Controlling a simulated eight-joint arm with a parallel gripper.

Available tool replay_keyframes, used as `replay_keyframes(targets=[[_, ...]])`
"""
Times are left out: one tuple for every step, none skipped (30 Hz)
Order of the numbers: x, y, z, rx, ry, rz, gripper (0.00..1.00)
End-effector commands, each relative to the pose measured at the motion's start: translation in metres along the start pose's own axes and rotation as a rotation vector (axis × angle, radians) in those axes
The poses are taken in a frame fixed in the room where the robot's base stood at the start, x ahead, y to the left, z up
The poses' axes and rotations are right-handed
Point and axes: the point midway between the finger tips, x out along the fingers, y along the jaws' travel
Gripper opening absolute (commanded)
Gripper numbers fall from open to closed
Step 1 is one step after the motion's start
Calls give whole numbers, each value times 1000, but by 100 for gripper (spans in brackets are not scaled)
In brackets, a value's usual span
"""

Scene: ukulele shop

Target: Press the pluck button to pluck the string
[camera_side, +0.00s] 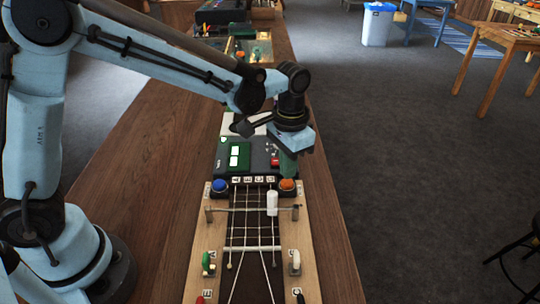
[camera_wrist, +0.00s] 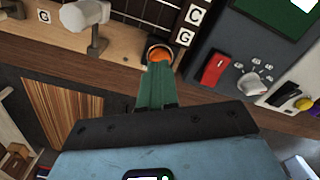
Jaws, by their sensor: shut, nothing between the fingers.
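The wooden string board (camera_side: 205,240) lies on the long counter, with strings running along its dark middle. A blue button (camera_side: 221,186) sits at its far left corner and an orange button (camera_side: 287,184) at its far right corner. No readable label shows which one is the pluck button. My gripper (camera_side: 289,172) is shut and empty, its green fingers pointing down just behind the orange button. In the wrist view the green fingertips (camera_wrist: 156,72) meet the near edge of the orange button (camera_wrist: 159,55) and hide part of it. I cannot tell whether they touch.
A white peg (camera_side: 272,203) stands on the board close to the orange button. Behind the board is a dark device (camera_side: 262,158) with a green screen, a red switch and a knob (camera_wrist: 254,84). Letter tiles (camera_wrist: 184,37) sit along the board's edge. The counter is bare at left.

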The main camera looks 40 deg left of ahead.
Motion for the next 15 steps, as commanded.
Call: replay_keyframes(targets=[[0, 0, 0, 0, 0, 0, 0], [0, 0, 0, 0, 0, 0, 0], [0, 0, 0, 0, 0, 0, 0], [0, 0, 0, 0, 0, 0, 0], [0, 0, 0, 0, 0, 0, 0], [0, 0, 0, 0, 0, 0, 0], [0, 0, 0, 0, 0, 0, 0], [1, 0, 0, 0, 0, 0, 0], [2, 0, 0, 0, 0, 0, 0], [2, 0, 0, 0, 0, 0, 0], [3, 0, 0, 0, 0, 0, 0], [4, 0, 0, 0, 0, 0, 0], [5, 0, 0, 0, 0, 0, 0], [6, 0, 0, 0, 0, 0, 0], [7, 0, 0, 0, 0, 0, 0]])
